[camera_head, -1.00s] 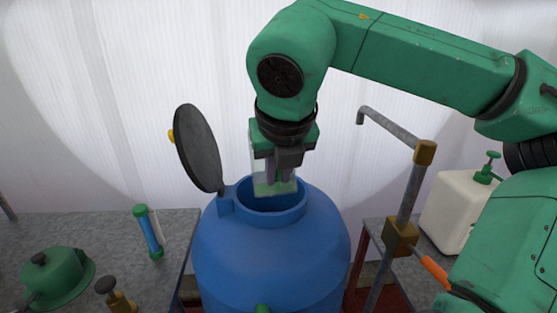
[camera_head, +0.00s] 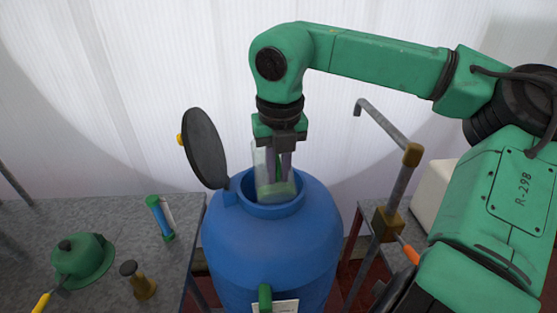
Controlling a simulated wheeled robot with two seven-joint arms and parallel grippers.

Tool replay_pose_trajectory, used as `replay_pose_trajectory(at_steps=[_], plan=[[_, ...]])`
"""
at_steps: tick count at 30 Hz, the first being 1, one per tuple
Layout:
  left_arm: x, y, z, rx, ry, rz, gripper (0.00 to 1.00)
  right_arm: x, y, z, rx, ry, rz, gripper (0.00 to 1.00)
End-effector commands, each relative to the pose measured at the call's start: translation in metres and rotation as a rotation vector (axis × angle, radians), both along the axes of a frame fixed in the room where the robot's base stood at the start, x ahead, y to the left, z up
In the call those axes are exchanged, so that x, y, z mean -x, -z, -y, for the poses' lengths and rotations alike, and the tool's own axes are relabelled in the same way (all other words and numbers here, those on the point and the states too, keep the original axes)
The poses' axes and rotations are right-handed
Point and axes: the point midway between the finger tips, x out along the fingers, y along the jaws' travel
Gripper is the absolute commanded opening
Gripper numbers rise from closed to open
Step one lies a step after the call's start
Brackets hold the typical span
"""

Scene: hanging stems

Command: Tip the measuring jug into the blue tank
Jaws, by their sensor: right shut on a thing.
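The blue tank (camera_head: 270,240) stands in the middle with its round mouth open. Its dark lid (camera_head: 206,148) is swung up at the left of the mouth. My right gripper (camera_head: 279,178) points down over the mouth, shut on the clear measuring jug (camera_head: 261,166). The jug looks roughly upright, with a greenish layer at its bottom. Its lower end shows within the rim of the mouth; how deep it sits is hard to tell. The gripper's fingers partly hide the jug. My left gripper is not in view.
A metal pipe with a brass valve (camera_head: 388,223) and orange handle stands to the right, near my right arm. A pale container (camera_head: 436,195) is behind it.

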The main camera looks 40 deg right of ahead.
Motion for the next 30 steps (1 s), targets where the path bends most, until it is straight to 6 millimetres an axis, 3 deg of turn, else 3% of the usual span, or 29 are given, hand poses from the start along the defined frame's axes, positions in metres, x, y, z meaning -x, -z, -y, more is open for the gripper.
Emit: replay_pose_trajectory(at_steps=[2, 14, 23, 30], plan=[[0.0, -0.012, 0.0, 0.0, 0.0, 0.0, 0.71, -0.001, -0.005, 0.001, -0.019, 0.002, -0.029, 0.0], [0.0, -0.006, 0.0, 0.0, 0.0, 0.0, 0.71, -0.022, 0.002, 0.027, -0.167, 0.008, -0.262, 0.0], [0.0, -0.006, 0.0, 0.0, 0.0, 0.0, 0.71, -0.024, 0.002, 0.029, -0.184, 0.002, -0.284, 0.0], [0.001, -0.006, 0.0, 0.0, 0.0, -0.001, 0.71, -0.041, 0.006, 0.042, -0.279, 0.009, -0.447, 0.0]])
